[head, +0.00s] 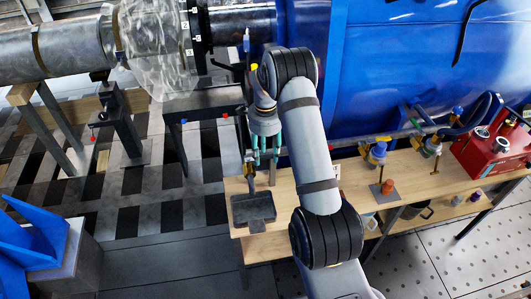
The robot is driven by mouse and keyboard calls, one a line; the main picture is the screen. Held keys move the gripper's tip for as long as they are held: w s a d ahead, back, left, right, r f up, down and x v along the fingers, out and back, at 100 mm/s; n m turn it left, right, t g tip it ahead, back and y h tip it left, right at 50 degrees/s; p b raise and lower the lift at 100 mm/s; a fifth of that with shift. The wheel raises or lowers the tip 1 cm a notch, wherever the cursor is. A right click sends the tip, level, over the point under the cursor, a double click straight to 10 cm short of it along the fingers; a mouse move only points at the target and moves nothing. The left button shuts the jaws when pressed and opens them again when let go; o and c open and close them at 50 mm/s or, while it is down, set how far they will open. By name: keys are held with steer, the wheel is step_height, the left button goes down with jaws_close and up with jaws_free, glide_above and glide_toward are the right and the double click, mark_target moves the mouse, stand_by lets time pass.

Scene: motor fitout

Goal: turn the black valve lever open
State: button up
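My gripper (265,155) points down over the left end of the wooden bench, below my wrist. Its two teal fingers look apart, with nothing clearly held between them. A small valve-like fitting (249,164) with a yellowish part stands close to the left finger; I cannot tell whether they touch. Two more valve fittings with yellow and blue parts stand on the bench to the right, one nearer (378,153) and one farther right (432,146). I cannot make out for certain which part is the black valve lever, or its angle. My arm hides part of the bench.
The wooden bench (350,181) carries a dark tray (253,208), an orange cylinder (387,187) and a red box (493,150). A large blue tank (400,70) rises behind, with a pipe running along its front.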

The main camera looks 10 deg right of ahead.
steer(key=shift+c, duration=1.1)
steer(key=c, duration=0.7)
jaws_close()
